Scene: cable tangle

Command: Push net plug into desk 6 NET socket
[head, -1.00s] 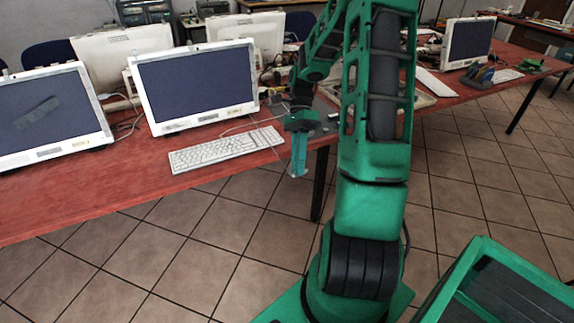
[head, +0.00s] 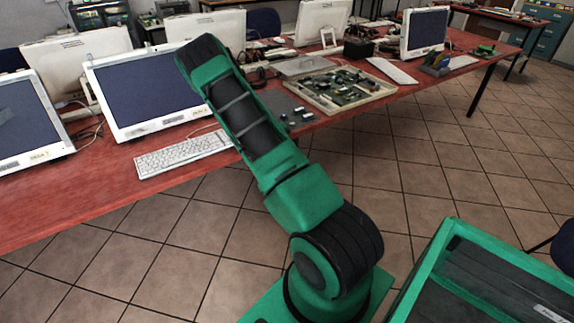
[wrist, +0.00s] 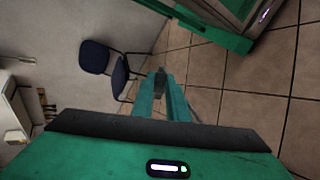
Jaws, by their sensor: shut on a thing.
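My gripper (wrist: 161,98) shows in the wrist view, its two green fingers close together around a small dark grey piece (wrist: 160,77) at their tips. The piece is too small and dark to make out as the net plug for sure. The fingers point over the tiled floor, with no desk or socket in front of them. In the head view my gripper is hidden behind my raised green arm. I cannot make out the desk 6 NET socket in either view.
A long red desk (head: 100,193) carries monitors, a white keyboard (head: 183,152) and an open tray of circuit boards (head: 340,88). In the wrist view, dark blue chairs (wrist: 94,57) stand by a pale wall. The tiled floor (head: 410,190) before the desk is clear.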

